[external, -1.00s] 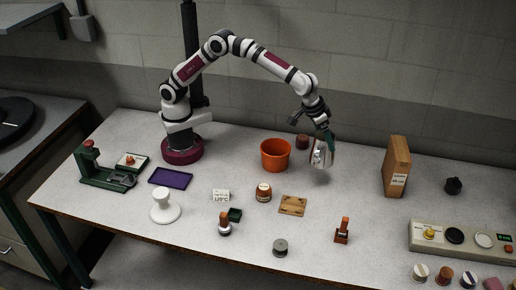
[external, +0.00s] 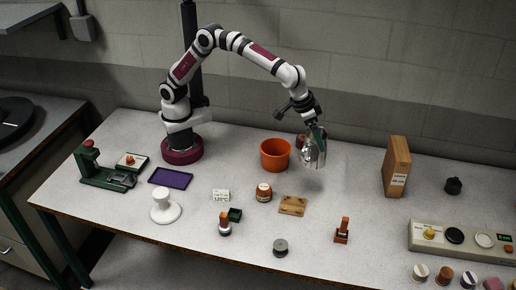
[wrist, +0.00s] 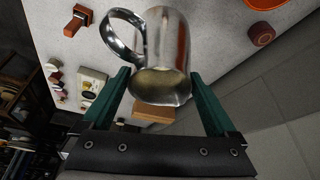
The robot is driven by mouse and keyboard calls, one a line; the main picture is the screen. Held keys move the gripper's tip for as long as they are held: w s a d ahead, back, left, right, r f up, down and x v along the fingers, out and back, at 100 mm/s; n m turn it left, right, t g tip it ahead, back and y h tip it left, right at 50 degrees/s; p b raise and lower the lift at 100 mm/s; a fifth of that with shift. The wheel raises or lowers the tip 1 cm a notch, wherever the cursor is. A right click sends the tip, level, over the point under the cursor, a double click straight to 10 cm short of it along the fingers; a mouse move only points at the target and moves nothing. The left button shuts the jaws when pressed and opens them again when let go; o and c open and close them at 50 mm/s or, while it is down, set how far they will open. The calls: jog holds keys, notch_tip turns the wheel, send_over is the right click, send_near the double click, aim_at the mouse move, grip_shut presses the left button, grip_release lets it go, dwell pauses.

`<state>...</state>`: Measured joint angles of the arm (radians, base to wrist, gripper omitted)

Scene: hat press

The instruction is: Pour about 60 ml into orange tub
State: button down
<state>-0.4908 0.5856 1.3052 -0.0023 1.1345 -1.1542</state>
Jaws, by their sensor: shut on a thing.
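The orange tub (external: 274,155) stands on the table in front of my arm. Its rim also shows at the top right of the wrist view (wrist: 266,3). My gripper (external: 318,140) is shut on a shiny metal jug (external: 312,156) with a curved handle. The jug hangs above the table just right of the tub, apart from it. In the wrist view the jug (wrist: 168,50) sits between the green fingers, and pale yellowish liquid or a reflection shows in it. I cannot tell the liquid level. The inside of the tub looks empty from here, but its bottom is hidden.
A dark red round piece (external: 301,140) stands behind the tub and jug. A brown jar (external: 264,193) and a wooden plate (external: 293,205) lie in front. A tall wooden box (external: 397,166) stands to the right. The table between jug and box is clear.

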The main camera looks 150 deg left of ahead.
jog(key=s+d+r+m+t+h, duration=0.1)
jog(key=d+r+m+t+h, duration=0.1)
jog(key=d+r+m, duration=0.7)
jog(key=s+d+r+m+t+h, duration=0.1)
jog(key=d+r+m, duration=0.3)
jog(key=d, duration=1)
jog(key=s+a+f+m+g+h, duration=0.1)
jog(key=s+a+f+m+h, duration=0.2)
jog(key=a, duration=0.4)
jog(key=a+f+m, duration=0.4)
jog(key=a+m, duration=0.2)
jog(key=a, duration=0.1)
jog(key=s+a+f+m+g+h, duration=0.1)
jog(key=s+a+f+m+h, duration=0.2)
jog(key=a, duration=0.4)
jog(key=s+a+f+m+g, duration=0.4)
jog(key=s+a+f+m, duration=0.8)
jog(key=s, duration=0.4)
jog(key=shift+a+f+g+y, duration=0.15)
jog(key=shift+a+g+y, duration=0.2)
jog(key=shift+a, duration=0.55)
jog(key=shift+w, duration=0.1)
